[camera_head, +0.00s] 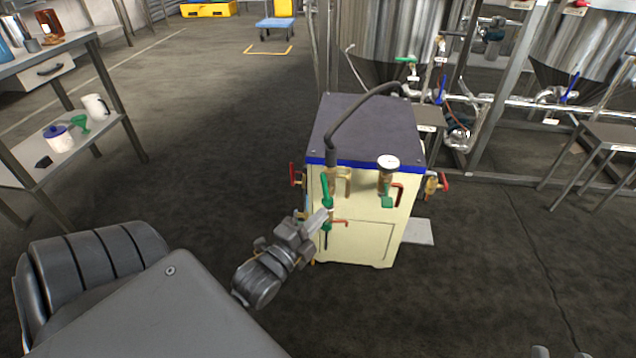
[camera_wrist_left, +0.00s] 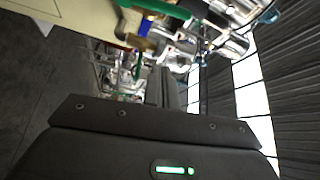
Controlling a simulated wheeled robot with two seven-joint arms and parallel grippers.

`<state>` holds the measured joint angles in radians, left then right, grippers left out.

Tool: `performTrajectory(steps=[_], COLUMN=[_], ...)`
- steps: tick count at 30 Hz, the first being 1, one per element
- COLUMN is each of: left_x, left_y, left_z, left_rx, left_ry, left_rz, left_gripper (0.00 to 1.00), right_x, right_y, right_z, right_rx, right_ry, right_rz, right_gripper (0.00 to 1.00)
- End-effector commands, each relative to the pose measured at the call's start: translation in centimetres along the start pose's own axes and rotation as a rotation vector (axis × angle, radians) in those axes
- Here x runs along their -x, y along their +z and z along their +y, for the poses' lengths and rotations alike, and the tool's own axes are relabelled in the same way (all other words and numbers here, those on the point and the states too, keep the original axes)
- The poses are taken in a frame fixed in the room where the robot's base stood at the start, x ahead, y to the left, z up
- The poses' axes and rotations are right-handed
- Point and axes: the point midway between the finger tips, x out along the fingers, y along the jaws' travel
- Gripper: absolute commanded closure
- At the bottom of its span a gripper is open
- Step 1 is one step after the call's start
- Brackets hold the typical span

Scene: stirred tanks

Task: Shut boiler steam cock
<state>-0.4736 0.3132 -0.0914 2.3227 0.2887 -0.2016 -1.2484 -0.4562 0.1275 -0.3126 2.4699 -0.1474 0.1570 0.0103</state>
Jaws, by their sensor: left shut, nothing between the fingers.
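The boiler (camera_head: 360,235) is a cream cabinet with a dark top and blue rim. A black hose rises from a brass fitting near its top front. On its front left stands an upright green lever (camera_head: 325,188), with another green handle below it. A further green handle (camera_head: 387,202) is under the gauge. Which one is the steam cock I cannot tell. My left gripper (camera_head: 320,221) is shut and empty beside the lower green handle; contact is unclear. The left wrist view shows green handles (camera_wrist_left: 150,6) and brass fittings close by, partly cut off.
Red-handled valves (camera_head: 294,175) stick out from both boiler sides, the right one (camera_head: 440,184) near the tank pipes. Steel tanks (camera_head: 385,40) stand behind. A bench (camera_head: 118,120) with cups is at left. The floor between bench and boiler is clear.

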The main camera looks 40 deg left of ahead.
Motion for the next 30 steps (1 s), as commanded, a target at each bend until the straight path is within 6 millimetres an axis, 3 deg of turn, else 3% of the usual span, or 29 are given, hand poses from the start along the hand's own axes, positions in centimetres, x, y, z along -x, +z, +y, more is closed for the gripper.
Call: performTrajectory(steps=[2, 5, 9, 12, 15, 21, 30], left_x=[0.1, 0.7, 2.4, 4.0, 5.6, 7.3, 7.4], left_y=[-1.5, -5.4, -12.4, -16.6, -19.5, -22.0, -22.1], left_z=[-0.3, -1.3, -3.9, -6.0, -8.0, -9.8, -9.9], left_rx=[0.082, 0.311, 0.750, 1.042, 1.269, 1.481, 1.494], left_ry=[-0.014, -0.045, -0.059, -0.035, 0.005, 0.066, 0.071], left_rz=[0.035, 0.139, 0.355, 0.511, 0.640, 0.766, 0.773], left_gripper=[1.00, 1.00, 1.00, 1.00, 1.00, 1.00, 1.00], right_x=[0.0, 0.0, 0.0, 0.0, 0.0, 0.0, 0.0], right_y=[0.0, 0.0, 0.0, -0.1, -0.1, -0.1, 0.0], right_z=[0.0, 0.0, 0.0, 0.0, 0.0, 0.0, 0.0], right_rx=[0.000, 0.000, 0.000, 0.000, 0.001, 0.000, 0.000], right_ry=[0.000, 0.000, 0.000, 0.000, 0.000, 0.000, 0.000], right_rz=[0.000, 0.000, 0.001, 0.002, 0.002, 0.002, 0.002], right_gripper=[0.64, 0.64, 0.64, 0.64, 0.64, 0.64, 0.64])
